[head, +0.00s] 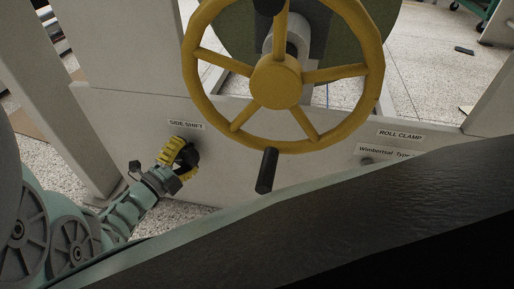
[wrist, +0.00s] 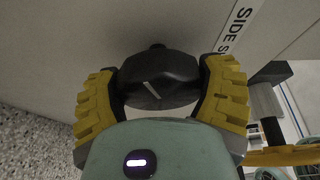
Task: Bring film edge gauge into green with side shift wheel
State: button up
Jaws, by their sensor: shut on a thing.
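The side shift wheel is a small black knob (wrist: 158,80) with a white line on its face, mounted on the pale machine panel. In the head view the knob (head: 187,157) sits just below the "SIDE SHIFT" label (head: 186,125). My gripper (head: 177,160) has yellow ridged fingers. In the wrist view my gripper (wrist: 160,92) is shut on the knob, one finger on each side. The knob's white line is tilted, running from upper left to lower right. The film edge gauge cannot be made out in either view.
A large yellow spoked handwheel (head: 275,82) with a black handle (head: 267,170) stands right of my gripper. A dark surface fills the lower right of the head view. Speckled floor (wrist: 30,145) shows at left.

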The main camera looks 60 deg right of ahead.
dwell(0.4)
jog(key=o, duration=1.1)
jog(key=shift+d, duration=0.1)
jog(key=a, duration=1.2)
jog(key=shift+f, duration=0.35)
